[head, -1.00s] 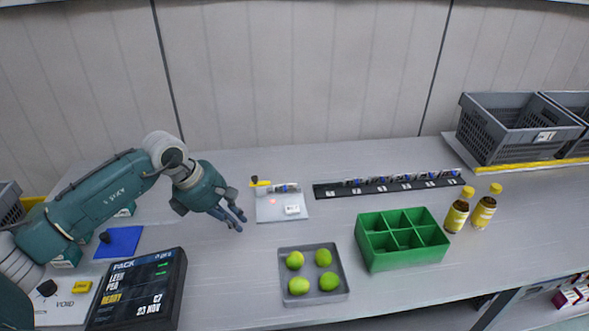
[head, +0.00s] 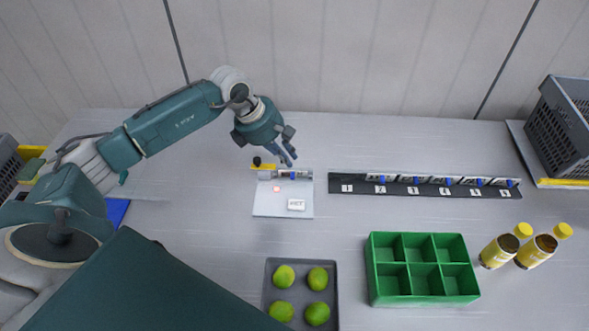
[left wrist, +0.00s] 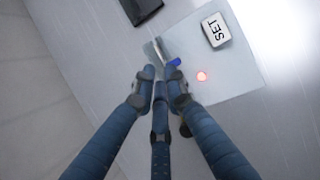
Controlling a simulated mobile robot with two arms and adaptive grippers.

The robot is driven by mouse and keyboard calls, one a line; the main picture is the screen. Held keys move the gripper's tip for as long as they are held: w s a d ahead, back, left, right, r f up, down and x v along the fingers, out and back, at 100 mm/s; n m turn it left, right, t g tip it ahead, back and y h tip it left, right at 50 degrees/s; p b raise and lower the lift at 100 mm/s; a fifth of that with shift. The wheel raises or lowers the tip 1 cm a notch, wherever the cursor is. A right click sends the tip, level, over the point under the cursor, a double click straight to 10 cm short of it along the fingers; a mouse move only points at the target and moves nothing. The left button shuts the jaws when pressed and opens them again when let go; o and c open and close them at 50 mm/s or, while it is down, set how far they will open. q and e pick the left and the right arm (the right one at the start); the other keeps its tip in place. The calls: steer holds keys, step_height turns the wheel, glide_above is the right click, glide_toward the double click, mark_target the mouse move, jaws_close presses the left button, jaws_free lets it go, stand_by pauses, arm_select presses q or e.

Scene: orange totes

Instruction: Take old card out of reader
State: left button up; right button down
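The reader (head: 265,203) is a pale plate with a white SET button (head: 296,204) and a red light (head: 277,188). The old card (head: 293,174), with a blue part, sits at its back edge; in the left wrist view, the card (left wrist: 174,62) shows just beyond my fingertips. My left gripper (head: 287,161) is above the back of the reader, pointing down. My right gripper is not in view.
A black numbered strip (head: 352,189) with several cards lies right of the reader; slot 1 looks empty. A grey tray (head: 270,285) of limes, a green divided box (head: 388,298) and two yellow-capped bottles (head: 500,250) stand in front. A grey crate (head: 565,120) is far right.

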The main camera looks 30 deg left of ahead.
mark_target(305, 176)
arm_select(q)
steer(key=p+x, duration=0.1)
steer(key=x, duration=0.1)
steer(key=p+x, duration=0.1)
steer(key=x, duration=0.1)
steer(key=p+x, duration=0.1)
steer(key=x, duration=0.1)
steer(key=shift+w+d+r, duration=0.15)
steer(key=shift+d+r, duration=0.05)
steer(key=shift+d, duration=0.15)
steer(key=shift+w+d+f, duration=0.1)
steer(key=shift+w+f, duration=0.05)
steer(key=shift+f, duration=0.4)
jaws_close()
steer(key=shift+r, duration=0.2)
